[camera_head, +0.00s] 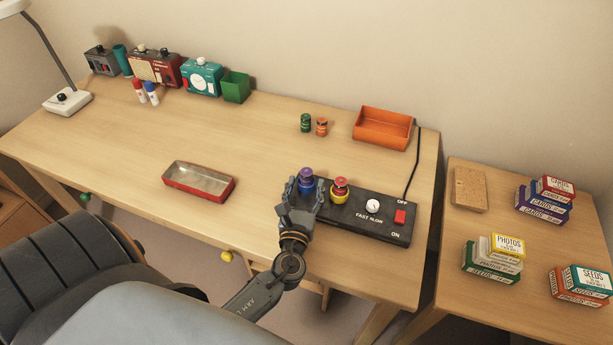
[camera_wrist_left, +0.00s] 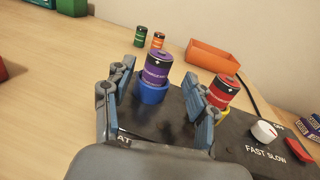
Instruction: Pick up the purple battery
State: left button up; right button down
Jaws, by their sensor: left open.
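The purple battery (camera_head: 306,175) stands upright in a blue socket (camera_wrist_left: 153,91) at the left end of the black charger box (camera_head: 362,228). In the left wrist view the purple battery (camera_wrist_left: 157,68) rises between the spread fingers. My left gripper (camera_head: 303,191) is open around the battery's near side, with fingers to its left and right. I cannot tell whether either finger touches it. A red battery (camera_head: 340,184) stands beside it in a yellow socket. My right gripper does not show in either view.
A red-rimmed metal tray (camera_head: 198,182) lies on the desk to the left. Green (camera_head: 305,123) and orange (camera_head: 321,127) batteries and an orange bin (camera_head: 382,129) stand farther back. The box has a white knob (camera_head: 373,206) and red switch (camera_head: 400,216). The middle of the desk is clear.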

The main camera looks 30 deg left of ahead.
aim_at(306, 180)
pick_arm(q)
jog(key=x, duration=0.4)
jog(key=shift+a, duration=0.2)
grip_shut()
jog(key=shift+r+p, duration=0.15)
jog(key=shift+p, duration=0.15)
